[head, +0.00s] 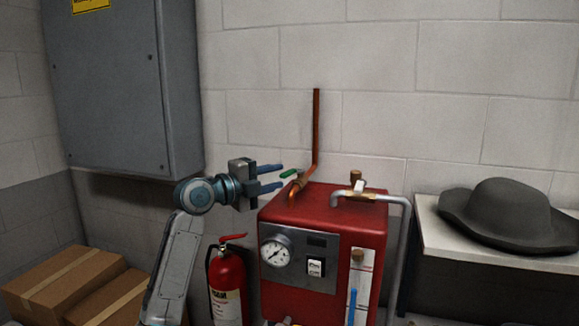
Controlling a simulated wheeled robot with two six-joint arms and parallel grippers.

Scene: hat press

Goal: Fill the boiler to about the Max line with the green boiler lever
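The boiler (325,214) is a red box with a copper pipe (316,130) rising from its top left. The green boiler lever (288,173) sits on the valve at the foot of that pipe. My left gripper (282,176) comes in from the left with its two blue fingers apart, close to the lever. Whether a finger touches the lever I cannot tell. A narrow level gauge (359,285) with a blue column is on the boiler's front right; its Max line is too small to make out. My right gripper is not in view.
A round dial (275,252) and a white switch (315,267) are on the boiler's front. A grey pipe (404,240) runs down its right side. A fire extinguisher (227,285) stands left, by cardboard boxes (65,283). A grey hat (508,213) lies on the right.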

